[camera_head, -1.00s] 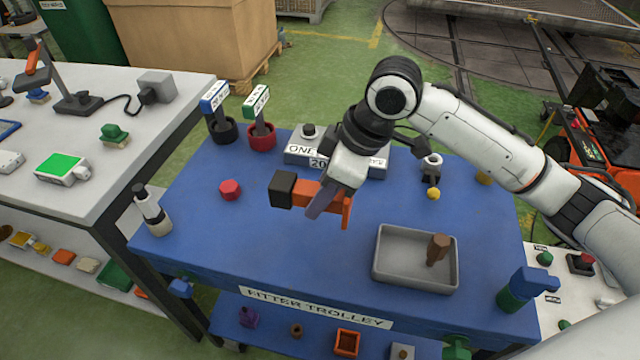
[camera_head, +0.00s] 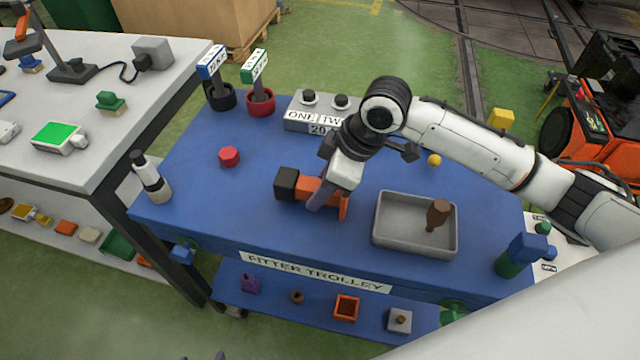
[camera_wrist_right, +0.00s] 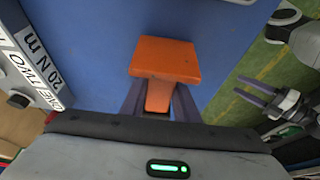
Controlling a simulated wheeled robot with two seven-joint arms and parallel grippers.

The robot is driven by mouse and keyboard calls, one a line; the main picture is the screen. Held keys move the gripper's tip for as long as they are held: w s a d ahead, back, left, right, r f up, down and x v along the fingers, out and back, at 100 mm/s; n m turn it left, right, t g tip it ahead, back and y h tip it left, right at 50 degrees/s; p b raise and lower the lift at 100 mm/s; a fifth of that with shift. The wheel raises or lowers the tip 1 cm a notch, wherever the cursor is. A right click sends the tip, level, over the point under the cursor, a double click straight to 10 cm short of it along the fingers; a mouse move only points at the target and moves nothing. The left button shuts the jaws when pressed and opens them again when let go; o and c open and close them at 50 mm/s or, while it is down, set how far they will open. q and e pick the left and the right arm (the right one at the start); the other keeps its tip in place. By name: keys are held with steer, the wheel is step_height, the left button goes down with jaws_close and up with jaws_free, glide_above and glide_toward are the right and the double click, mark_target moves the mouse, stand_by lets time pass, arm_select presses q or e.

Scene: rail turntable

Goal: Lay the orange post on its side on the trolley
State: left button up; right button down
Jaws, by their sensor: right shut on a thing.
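The orange post (camera_head: 307,188) has a black block at one end and an orange plate at the other. It lies sideways, black end to the left in the head view, low over the blue trolley top (camera_head: 255,215). I cannot tell whether it touches the top. My right gripper (camera_head: 319,200) is shut around its orange shaft. In the right wrist view the orange plate (camera_wrist_right: 165,60) shows between and beyond the fingers, and the black end is hidden. My left gripper (camera_wrist_right: 240,86) shows at the right of that view, open and empty, away from the post.
A grey tray (camera_head: 380,232) with a brown piece is right of the post. A red knob (camera_head: 229,157) lies to the left, and a grey "ONE TWO" box (camera_head: 300,122) stands behind. A black-and-white bottle (camera_head: 151,178) stands at the left edge. The trolley's front left is clear.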

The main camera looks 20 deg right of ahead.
steer(key=shift+f, duration=0.3)
stand_by(0.6)
steer(key=c, duration=1.3)
jaws_free()
steer(key=shift+f, duration=0.15)
steer(key=v, duration=1)
steer(key=shift+s+r, duration=0.15)
steer(key=shift+r, duration=0.1)
